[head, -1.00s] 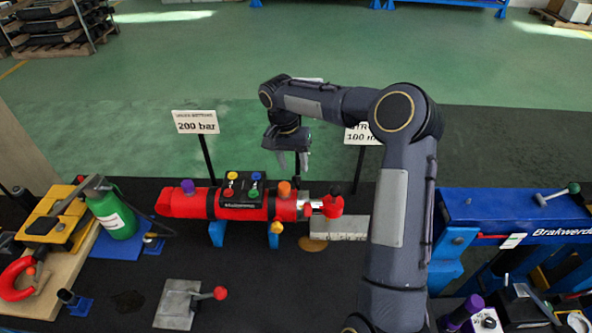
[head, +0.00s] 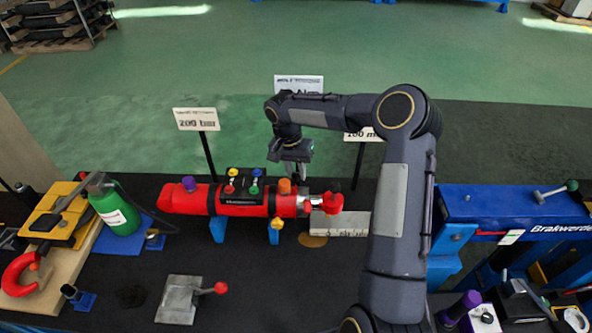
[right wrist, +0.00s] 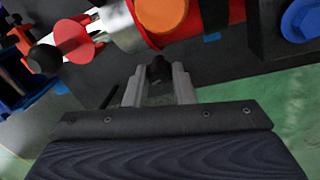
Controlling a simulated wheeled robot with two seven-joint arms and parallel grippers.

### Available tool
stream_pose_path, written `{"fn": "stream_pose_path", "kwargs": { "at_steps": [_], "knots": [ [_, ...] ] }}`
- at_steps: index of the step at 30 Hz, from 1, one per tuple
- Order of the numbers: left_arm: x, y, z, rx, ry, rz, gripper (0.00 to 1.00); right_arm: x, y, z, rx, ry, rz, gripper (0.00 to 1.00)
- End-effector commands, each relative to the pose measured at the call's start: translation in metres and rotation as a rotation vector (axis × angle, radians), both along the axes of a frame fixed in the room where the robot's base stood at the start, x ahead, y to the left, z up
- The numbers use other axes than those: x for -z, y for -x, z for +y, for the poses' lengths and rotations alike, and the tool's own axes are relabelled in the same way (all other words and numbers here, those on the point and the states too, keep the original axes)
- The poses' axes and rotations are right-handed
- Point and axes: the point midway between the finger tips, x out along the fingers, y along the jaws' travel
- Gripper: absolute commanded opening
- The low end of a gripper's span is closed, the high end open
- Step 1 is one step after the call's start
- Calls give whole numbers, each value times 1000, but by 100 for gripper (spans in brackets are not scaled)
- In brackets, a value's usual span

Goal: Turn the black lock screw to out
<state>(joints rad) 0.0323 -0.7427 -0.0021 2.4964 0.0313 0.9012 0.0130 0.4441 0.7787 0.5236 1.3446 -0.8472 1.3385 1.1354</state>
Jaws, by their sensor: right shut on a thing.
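The red cylinder (head: 240,203) lies across blue supports on the dark bench, with an orange knob (head: 284,186) near its right end. My right gripper (head: 300,173) is lowered just behind that end. In the right wrist view, my right gripper (right wrist: 159,80) has its two grey fingers on either side of a small black screw (right wrist: 158,68), shut on it. The screw sits at the cylinder's side, below the orange knob (right wrist: 163,13) in that view. In the head view the screw is hidden. Its turn position cannot be read. My left gripper is not in view.
Signs on posts, including the 200 bar sign (head: 195,119), stand behind. The bench in front is partly clear.

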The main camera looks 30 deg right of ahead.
Motion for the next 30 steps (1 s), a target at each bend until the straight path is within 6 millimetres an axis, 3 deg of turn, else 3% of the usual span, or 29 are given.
{"fn": "stream_pose_path", "kwargs": {
  "at_steps": [13, 30],
  "knots": [
    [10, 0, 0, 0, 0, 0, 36, 0, 0, -1, -95, -46, -32, 0],
    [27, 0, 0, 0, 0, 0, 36, -1, 1, -4, -529, -259, -165, 0]
  ]
}}
